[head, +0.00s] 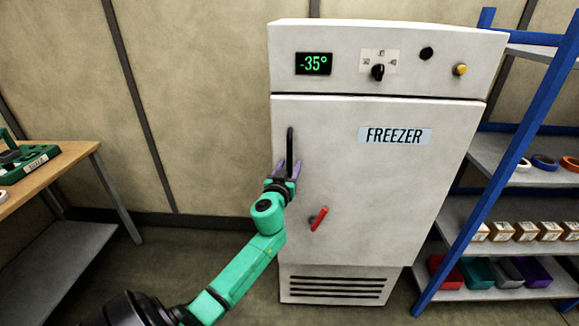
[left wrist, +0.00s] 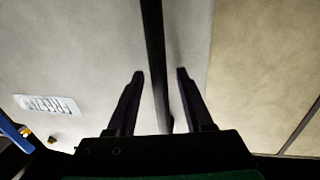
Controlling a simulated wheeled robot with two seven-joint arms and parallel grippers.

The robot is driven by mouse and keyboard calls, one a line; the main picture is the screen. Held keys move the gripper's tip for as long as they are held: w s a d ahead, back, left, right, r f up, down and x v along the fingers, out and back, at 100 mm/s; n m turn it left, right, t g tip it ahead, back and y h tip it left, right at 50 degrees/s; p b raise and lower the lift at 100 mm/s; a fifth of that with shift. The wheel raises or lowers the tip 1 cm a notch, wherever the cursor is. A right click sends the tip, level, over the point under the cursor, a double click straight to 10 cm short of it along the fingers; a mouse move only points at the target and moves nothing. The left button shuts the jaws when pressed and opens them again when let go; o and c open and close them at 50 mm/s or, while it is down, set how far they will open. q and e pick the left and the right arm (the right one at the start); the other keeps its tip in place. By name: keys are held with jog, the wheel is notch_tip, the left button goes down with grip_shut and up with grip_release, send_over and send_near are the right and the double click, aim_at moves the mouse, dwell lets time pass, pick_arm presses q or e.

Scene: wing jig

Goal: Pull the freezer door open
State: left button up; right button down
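The white freezer (head: 375,60) stands upright, its door (head: 385,200) shut against the body. A black vertical bar handle (head: 290,138) is on the door's left side. It also shows in the left wrist view (left wrist: 154,50) as a dark bar. My left gripper (head: 289,167) is at the lower part of the handle. In the left wrist view its two dark fingers (left wrist: 160,75) are apart, one on each side of the bar, with gaps between. The handle's lower end is hidden behind the gripper in the head view. My right gripper is not in view.
A red lever (head: 319,218) sticks out of the door below the handle. A blue-framed shelf rack (head: 470,190) with boxes and bins stands close at right. A wooden workbench (head: 60,168) is at left. Floor is clear between bench and freezer.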

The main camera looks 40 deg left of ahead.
pick_arm(q)
grip_shut()
dwell(1.3)
